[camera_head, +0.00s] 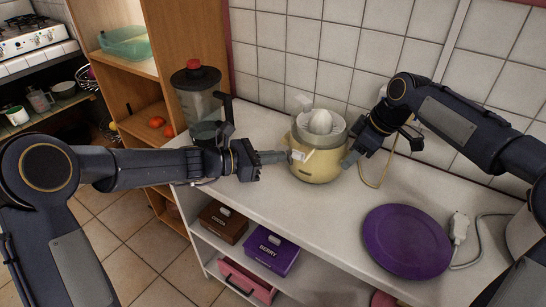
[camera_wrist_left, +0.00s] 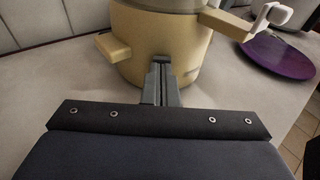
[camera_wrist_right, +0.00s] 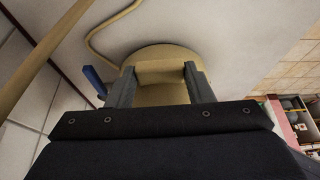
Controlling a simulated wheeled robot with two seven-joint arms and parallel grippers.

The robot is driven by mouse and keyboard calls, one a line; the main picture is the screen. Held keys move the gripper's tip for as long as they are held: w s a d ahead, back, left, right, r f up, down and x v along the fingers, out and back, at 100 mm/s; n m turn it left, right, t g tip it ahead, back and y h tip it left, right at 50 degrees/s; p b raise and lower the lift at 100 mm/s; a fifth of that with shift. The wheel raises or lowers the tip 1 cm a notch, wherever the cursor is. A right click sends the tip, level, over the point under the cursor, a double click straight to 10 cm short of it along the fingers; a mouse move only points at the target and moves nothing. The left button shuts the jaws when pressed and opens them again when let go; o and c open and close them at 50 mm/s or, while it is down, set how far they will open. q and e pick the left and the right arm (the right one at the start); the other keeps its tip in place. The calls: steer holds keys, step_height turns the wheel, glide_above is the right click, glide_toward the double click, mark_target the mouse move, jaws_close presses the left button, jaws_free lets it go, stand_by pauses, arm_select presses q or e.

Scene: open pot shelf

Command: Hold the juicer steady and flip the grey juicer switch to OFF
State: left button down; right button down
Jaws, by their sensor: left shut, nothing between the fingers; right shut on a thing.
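The juicer (camera_head: 318,165), a yellow body with a pale grey top and white cone, stands upright on the white counter. My left gripper (camera_head: 284,156) is shut and empty, its tips at the juicer's left side. In the left wrist view its closed fingers (camera_wrist_left: 161,66) point at the lower body (camera_wrist_left: 190,48), at or very near its surface; contact is unclear. My right gripper (camera_head: 348,160) is shut on the juicer's right side. In the right wrist view its fingers (camera_wrist_right: 160,75) straddle a yellow projecting part (camera_wrist_right: 163,66). I cannot make out the grey switch.
A purple plate (camera_head: 407,241) lies at the front right, with a white plug (camera_head: 460,227) beside it. A blender (camera_head: 196,92) stands at the counter's left end. Cocoa (camera_head: 223,221) and berry (camera_head: 272,249) boxes sit on the shelf below. The tiled wall is close behind.

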arm_select(q)
steer(key=shift+w+d+r, duration=0.15)
steer(key=shift+d+r, duration=0.05)
steer(key=shift+d, duration=0.1)
arm_select(e)
steer(key=shift+r, duration=0.1)
arm_select(q)
steer(key=r+v, duration=0.2)
steer(key=v, duration=1.1)
steer(key=shift+r, duration=0.15)
arm_select(e)
steer(key=c, duration=0.6)
jaws_free()
